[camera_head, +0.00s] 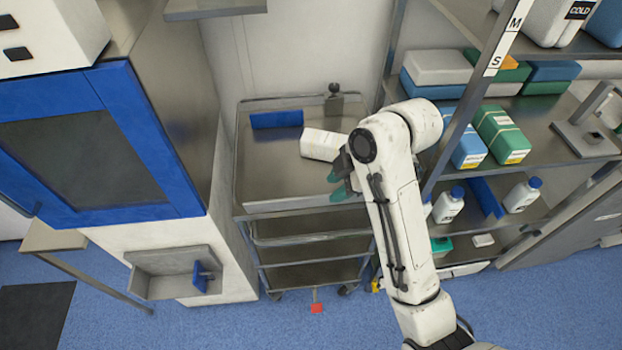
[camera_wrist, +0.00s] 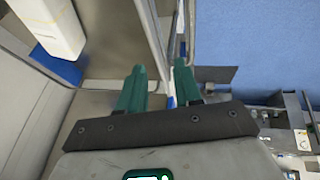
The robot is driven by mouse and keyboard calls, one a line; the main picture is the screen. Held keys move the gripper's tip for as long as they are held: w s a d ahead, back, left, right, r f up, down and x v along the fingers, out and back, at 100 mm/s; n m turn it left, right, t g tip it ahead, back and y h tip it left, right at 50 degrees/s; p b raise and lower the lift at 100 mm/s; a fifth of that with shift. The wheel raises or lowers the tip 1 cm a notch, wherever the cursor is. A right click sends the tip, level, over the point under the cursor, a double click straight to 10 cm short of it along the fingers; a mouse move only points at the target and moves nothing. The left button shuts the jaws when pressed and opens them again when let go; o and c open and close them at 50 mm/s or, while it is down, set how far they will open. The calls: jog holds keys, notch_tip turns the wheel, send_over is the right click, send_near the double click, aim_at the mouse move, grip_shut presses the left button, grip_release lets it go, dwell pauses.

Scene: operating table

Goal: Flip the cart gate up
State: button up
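The metal cart (camera_head: 265,185) stands against the back wall, with a shallow top tray and lower shelves. A pale upright strip, probably the gate (camera_head: 290,205), runs along the top tray's front edge; I cannot tell for sure whether it is up or down. My gripper (camera_head: 342,187) is at the right part of this front edge, partly hidden by my arm. In the wrist view, its green fingers (camera_wrist: 160,72) are apart, one on the tray side and one towards the floor side. The cart's metal edge (camera_wrist: 155,35) runs down between them. Contact is not clear.
On the top tray lie a white block (camera_head: 318,145) and a blue panel (camera_head: 277,119). A shelf rack (camera_head: 480,75) with boxes and bottles stands right of my arm. A cabinet with a blue-framed door (camera_head: 95,140) stands left. Blue floor (camera_head: 250,325) is free in front.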

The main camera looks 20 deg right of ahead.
aim_at(319, 196)
jog(key=x, duration=0.7)
jog(key=w+x, duration=0.1)
jog(key=x, duration=0.2)
jog(key=shift+a+f, duration=0.1)
grip_shut()
